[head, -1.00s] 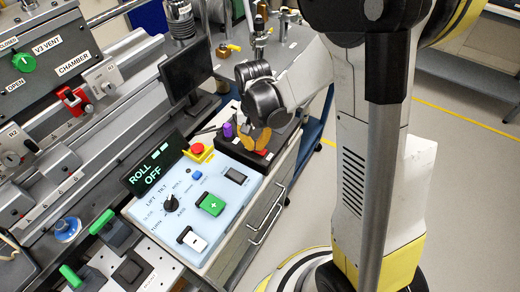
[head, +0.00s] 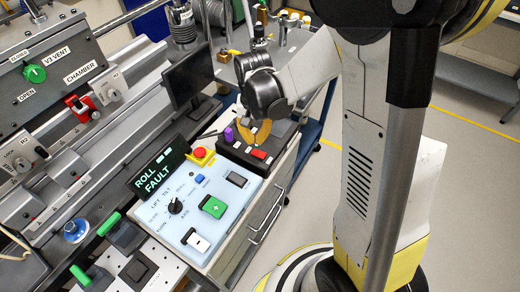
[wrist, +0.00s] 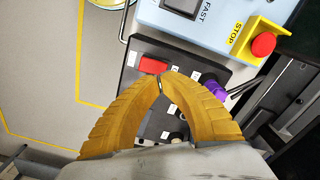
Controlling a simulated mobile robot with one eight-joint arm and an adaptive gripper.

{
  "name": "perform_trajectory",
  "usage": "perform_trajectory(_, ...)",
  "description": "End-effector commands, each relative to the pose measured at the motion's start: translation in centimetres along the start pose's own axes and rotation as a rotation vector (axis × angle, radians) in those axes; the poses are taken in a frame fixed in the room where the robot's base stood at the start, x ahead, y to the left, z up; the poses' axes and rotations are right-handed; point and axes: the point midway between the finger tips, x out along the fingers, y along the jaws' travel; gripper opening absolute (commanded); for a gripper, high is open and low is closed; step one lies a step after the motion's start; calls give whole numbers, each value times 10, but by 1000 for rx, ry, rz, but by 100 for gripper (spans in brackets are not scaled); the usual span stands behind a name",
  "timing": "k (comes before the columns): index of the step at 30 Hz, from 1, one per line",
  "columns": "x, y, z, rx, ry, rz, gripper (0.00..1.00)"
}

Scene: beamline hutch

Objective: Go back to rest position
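My gripper (head: 253,140) hangs over the black box (head: 233,151) at the far end of the light blue control panel (head: 228,214). Its orange fingers curve together, and their tips meet or almost meet in the wrist view (wrist: 161,78), with nothing between them. The tips are over the box near its red rocker switch (wrist: 153,65). A purple knob (wrist: 216,91) is to the right of the fingers there. I cannot tell whether the tips touch the box. The panel's display (head: 155,170) reads "ROLL FAULT".
A red stop button (head: 199,152) on a yellow base is close by on the panel. A dark monitor (head: 187,72) stands behind. Chamber hardware and rails fill the left side. Beyond the drawer cabinet (head: 265,207), the floor (head: 470,165) to the right is mostly clear.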

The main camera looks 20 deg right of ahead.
Motion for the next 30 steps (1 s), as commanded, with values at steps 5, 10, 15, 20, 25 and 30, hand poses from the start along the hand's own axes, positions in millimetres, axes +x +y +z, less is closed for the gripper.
perform_trajectory(5, -15, 0, 0, 0, 0, 0, 0)
perform_trajectory(10, -14, 0, 0, 0, 0, 0, 0)
perform_trajectory(15, -14, 0, 0, 0, 0, 0, 0)
perform_trajectory(20, -14, 0, 0, 0, 0, 0, 0)
perform_trajectory(25, -33, 2, 5, -25, 34, -15, 0)
perform_trajectory(30, -84, 11, 25, -105, 147, -56, 0)
